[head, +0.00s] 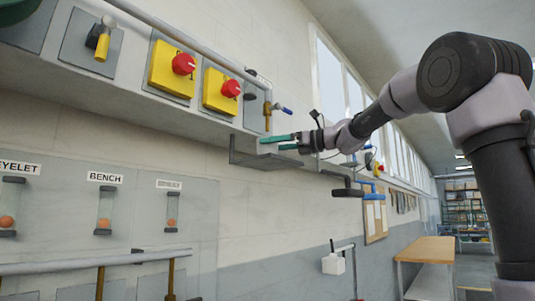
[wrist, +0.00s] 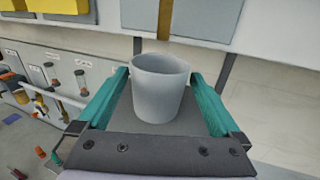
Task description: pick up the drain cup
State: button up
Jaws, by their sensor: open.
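The drain cup (wrist: 158,90) is a plain light grey, open-topped cup, upright in the wrist view. It stands between the two green fingers of my gripper (wrist: 159,74), with a visible gap to the right finger and a narrower one to the left. My gripper is open. In the head view my gripper (head: 270,142) is at a grey metal bracket tray (head: 272,161) below the wall ledge.
A brass outlet with a blue-handled valve (head: 284,109) hangs just above my gripper. Red buttons on yellow boxes (head: 220,91) line the ledge to the left. A dark arm-like fixture (head: 347,192) sticks out to the right of the tray. A wooden bench (head: 428,249) stands farther right.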

aim_at(258, 144)
jog(key=x, duration=0.5)
jog(key=shift+a+r, duration=0.1)
jog(key=shift+c, duration=0.3)
jog(key=c, duration=1.1)
jog(key=shift+c, duration=0.2)
jog(key=shift+r, duration=0.1)
